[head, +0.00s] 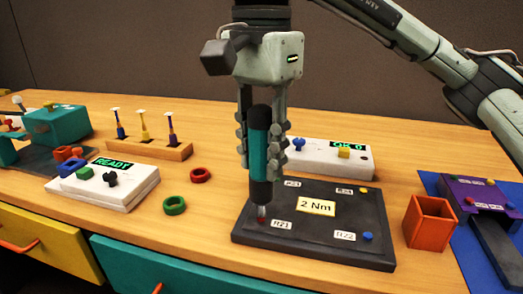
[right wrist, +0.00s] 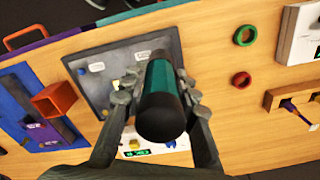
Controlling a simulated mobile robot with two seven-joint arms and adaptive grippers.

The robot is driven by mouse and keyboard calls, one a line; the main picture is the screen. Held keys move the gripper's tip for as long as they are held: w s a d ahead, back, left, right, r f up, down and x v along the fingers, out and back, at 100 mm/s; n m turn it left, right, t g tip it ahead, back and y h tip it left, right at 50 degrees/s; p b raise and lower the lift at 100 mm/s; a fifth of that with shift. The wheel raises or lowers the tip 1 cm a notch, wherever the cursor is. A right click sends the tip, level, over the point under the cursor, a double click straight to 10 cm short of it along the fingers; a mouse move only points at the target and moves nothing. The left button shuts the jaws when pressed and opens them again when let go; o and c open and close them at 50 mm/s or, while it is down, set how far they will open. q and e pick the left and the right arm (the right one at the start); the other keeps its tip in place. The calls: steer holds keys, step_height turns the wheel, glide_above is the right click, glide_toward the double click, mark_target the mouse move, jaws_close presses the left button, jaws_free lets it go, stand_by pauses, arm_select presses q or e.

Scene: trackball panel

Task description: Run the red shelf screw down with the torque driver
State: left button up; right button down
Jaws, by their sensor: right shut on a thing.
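My right gripper (head: 262,140) is shut on the torque driver (head: 259,165), a black and teal cylinder held upright over the dark panel (head: 320,247). The driver's bit points down at the red screw (head: 261,220) in the panel's front left corner, beside a white label. The bit's end is at or just above the screw head; I cannot tell if they touch. In the right wrist view the driver (right wrist: 162,100) is seen end-on between the fingers and hides the screw. A yellow label on the panel reads "2 Nm". My left gripper is in neither view.
A white box reading "OK 0" (head: 325,154) stands behind the panel. An orange open bin (head: 428,222) and a purple block on a blue mat (head: 446,236) are right. A white "READY" box (head: 103,188), red ring (head: 200,175) and green ring (head: 174,206) are left.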

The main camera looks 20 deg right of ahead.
mark_target(262, 108)
steer(key=shift+s+f, duration=0.1)
steer(key=shift+f, duration=0.45)
stand_by(2.0)
step_height(262, 108, up, 6)
steer(key=p, duration=0.5)
steer(key=shift+r, duration=0.2)
